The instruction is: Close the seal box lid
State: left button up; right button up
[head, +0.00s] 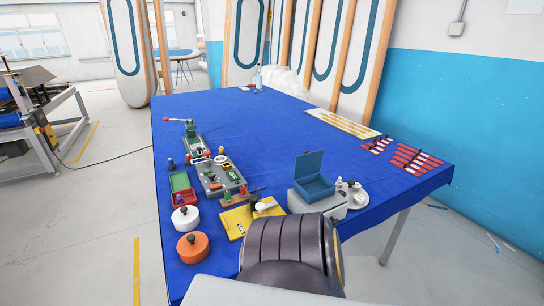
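The seal box is a small blue open-topped box (317,193) at the near right of the blue table, on a light grey block. Its blue lid (309,164) stands upright at the back edge, so the box is open. The inside looks empty. A dark ribbed link of my own arm fills the bottom middle of the head view, in front of the box and the block. Neither of my grippers can be made out in this view.
Small white containers on a round tray (356,201) stand right of the box. A yellow board (236,223) lies to its left. White (185,218) and orange (192,247) round pots sit at the left edge. Red-and-white strips (414,158) lie at right. The table's middle is clear.

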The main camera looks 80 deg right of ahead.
aim_at(307, 164)
jog(key=i+j+u, duration=0.2)
jog(key=i+u, duration=0.15)
jog(key=i, duration=0.2)
jog(key=i+z, duration=0.3)
jog(key=i+j+z, duration=0.3)
jog(key=i, duration=0.15)
jog(key=i+l+z, duration=0.1)
jog(key=i+z, duration=0.55)
jog(key=z, duration=0.15)
jog(key=i+z, duration=0.9)
jog(key=z, duration=0.25)
jog(key=i+j+z, duration=0.1)
jog(key=z, duration=0.3)
jog(key=i+z, duration=0.15)
jog(key=z, duration=0.25)
jog(key=i+z, duration=0.15)
jog(key=z, duration=0.25)
jog(key=i+j+z, duration=0.1)
jog(key=z, duration=0.3)
jog(key=i+j+z, duration=0.1)
jog(key=z, duration=0.3)
jog(key=i+j+z, duration=0.1)
jog(key=z, duration=0.3)
jog(key=i+j+z, duration=0.2)
jog(key=z, duration=0.2)
